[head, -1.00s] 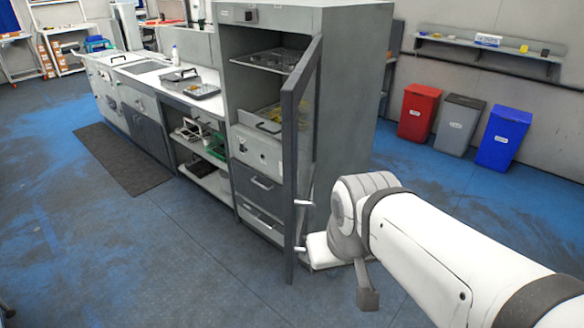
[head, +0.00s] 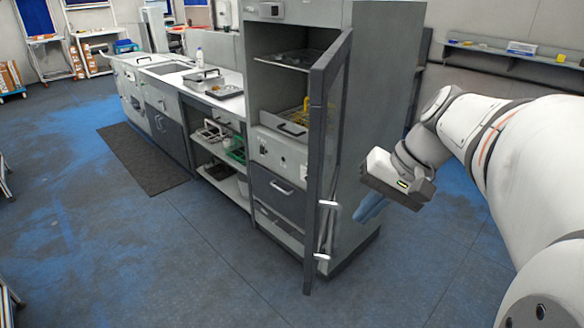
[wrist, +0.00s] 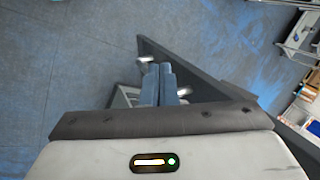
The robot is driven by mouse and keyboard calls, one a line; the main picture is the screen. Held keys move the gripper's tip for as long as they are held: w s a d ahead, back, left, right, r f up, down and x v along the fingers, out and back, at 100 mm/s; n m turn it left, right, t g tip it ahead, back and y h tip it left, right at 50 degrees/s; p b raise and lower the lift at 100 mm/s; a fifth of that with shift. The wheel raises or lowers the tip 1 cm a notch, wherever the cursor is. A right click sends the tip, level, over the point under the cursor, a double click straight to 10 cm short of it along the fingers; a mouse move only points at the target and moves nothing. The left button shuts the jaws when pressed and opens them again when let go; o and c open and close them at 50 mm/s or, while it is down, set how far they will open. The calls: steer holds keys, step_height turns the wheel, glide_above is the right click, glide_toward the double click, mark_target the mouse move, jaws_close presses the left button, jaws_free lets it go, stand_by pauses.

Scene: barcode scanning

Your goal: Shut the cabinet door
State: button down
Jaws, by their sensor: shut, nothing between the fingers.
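The tall grey cabinet (head: 385,120) has a dark-framed glass door (head: 322,110), which stands wide open and swung out toward me. Two pale handle mounts (head: 328,204) stick out from the door's lower part. My gripper (head: 362,217) is to the right of the door in the head view, at about handle height, its blue fingers shut and empty. In the wrist view the fingers (wrist: 158,68) lie between the two handle mounts, over the door's dark frame (wrist: 205,83). I cannot tell whether they touch the door.
The cabinet's shelves and drawers (head: 272,185) are exposed behind the door. A white-topped counter (head: 228,78) runs left from the cabinet, with a dark mat (head: 140,160) before it. The floor in front (head: 200,260) is clear. A wall shelf (head: 515,55) is at the right.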

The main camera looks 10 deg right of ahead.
steer(key=w+d+r+t+y+b, duration=0.2)
steer(key=w+d+r+y+b, duration=0.15)
steer(key=d, duration=0.35)
steer(key=p, duration=0.2)
glide_toward(317, 208)
steer(key=shift+m, duration=0.4)
steer(key=x, duration=0.3)
steer(key=d+x, duration=0.1)
steer(key=x, duration=0.1)
steer(key=shift+w+a+f, duration=0.15)
steer(key=shift+w+f, duration=0.1)
steer(key=shift+f, duration=0.2)
steer(key=shift+w+a, duration=0.25)
steer(key=shift+a, duration=0.2)
